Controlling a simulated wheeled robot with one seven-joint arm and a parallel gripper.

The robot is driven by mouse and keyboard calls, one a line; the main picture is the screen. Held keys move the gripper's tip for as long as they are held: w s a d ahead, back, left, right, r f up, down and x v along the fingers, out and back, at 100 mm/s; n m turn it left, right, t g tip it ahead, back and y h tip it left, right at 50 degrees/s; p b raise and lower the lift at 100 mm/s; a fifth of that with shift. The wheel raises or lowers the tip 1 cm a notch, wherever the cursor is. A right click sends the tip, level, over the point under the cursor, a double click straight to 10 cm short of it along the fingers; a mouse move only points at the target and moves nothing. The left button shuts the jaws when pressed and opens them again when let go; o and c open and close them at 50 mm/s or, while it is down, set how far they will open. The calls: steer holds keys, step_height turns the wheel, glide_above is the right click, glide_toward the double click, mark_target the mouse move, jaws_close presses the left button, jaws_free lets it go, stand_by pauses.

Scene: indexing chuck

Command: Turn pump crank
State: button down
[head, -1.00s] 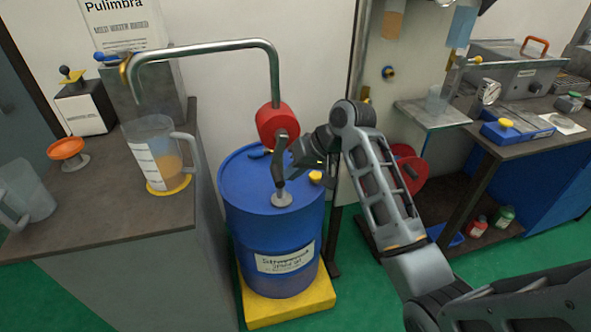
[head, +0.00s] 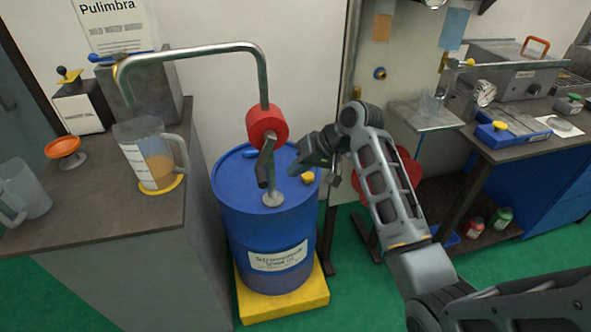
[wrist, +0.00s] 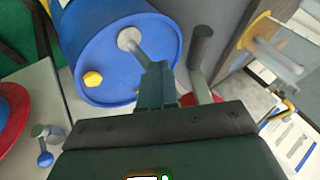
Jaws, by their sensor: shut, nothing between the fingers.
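The pump has a red body (head: 267,124) and stands on a blue drum (head: 232,200). Its bent metal spout (head: 190,48) reaches left over a clear jug (head: 150,155) holding orange liquid. The dark crank handle (head: 262,172) hangs down in front of the pump stem. My gripper (head: 296,168) is over the drum's right side, right of the handle and apart from it. In the wrist view my shut, empty fingers (wrist: 157,88) point toward the drum top. The crank's dark grip (wrist: 201,46) stands to their right with a visible gap.
A yellow cap (head: 308,177) sits on the drum top near my gripper. The drum stands on a yellow base (head: 284,308). A grey counter (head: 110,215) is at left. A red wheel (head: 408,180) is partly behind my arm. A workbench (head: 490,145) is at right.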

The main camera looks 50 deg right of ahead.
steer(key=v, duration=0.8)
steer(key=shift+s+d+b, duration=0.2)
steer(key=shift+s+b, duration=0.15)
steer(key=shift+b, duration=0.05)
steer(key=c, duration=1.8)
jaws_free()
steer(key=shift+r, duration=0.1)
steer(key=shift+c, duration=0.2)
